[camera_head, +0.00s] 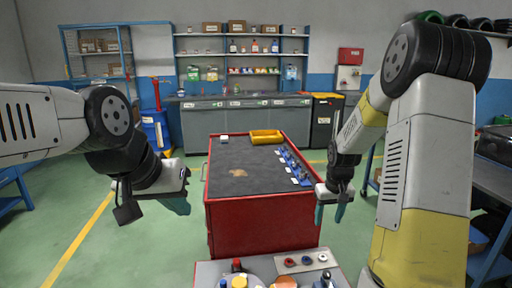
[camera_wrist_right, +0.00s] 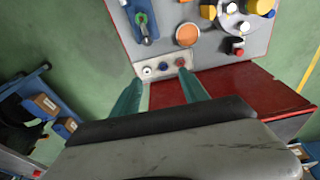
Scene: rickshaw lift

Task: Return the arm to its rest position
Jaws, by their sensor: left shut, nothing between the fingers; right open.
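My left gripper (camera_head: 180,206) hangs at the left of the head view, shut and empty, over the green floor left of the red cart. My right gripper (camera_head: 331,213) points down beside the red cart's right front corner, open and empty. In the right wrist view my right gripper (camera_wrist_right: 161,78) shows two teal fingers spread apart, with nothing held between them. The fingers appear over the edge of the grey worktop, near a row of small white, blue and red rings (camera_wrist_right: 163,67).
The red cart (camera_head: 262,226) has a dark top with a yellow tray (camera_head: 266,136) and several blue tools along its right edge. A grey worktop (camera_head: 209,271) with small parts stands in front. A cabinet counter (camera_head: 245,125) lines the back wall. Green floor is open at left.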

